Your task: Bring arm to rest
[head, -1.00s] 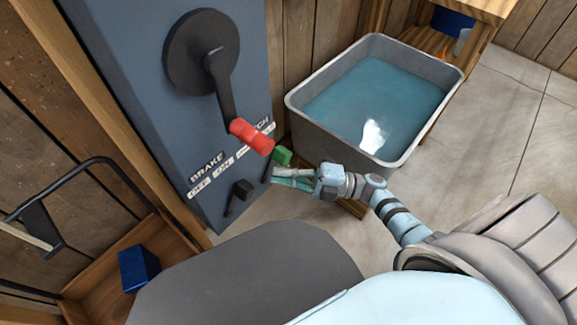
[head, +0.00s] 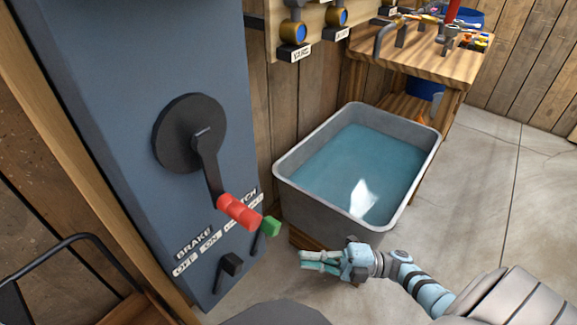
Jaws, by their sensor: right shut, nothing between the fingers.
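My right gripper (head: 305,261) is shut and empty. It hangs in free air in front of the basin, to the right of the blue-grey panel (head: 110,90), with its fingers pointing left. The green switch knob (head: 271,226) on the panel is a little up and left of the fingertips, with a gap between them in the picture. The right arm (head: 425,290) comes in from the lower right. My left gripper is not in view.
A black crank with a red handle (head: 238,211) sticks out from the panel. A black brake lever (head: 230,264) is below it. A grey basin of water (head: 290,195) stands behind my gripper. A wooden workbench (head: 440,66) with tools is at the back. Floor at right is clear.

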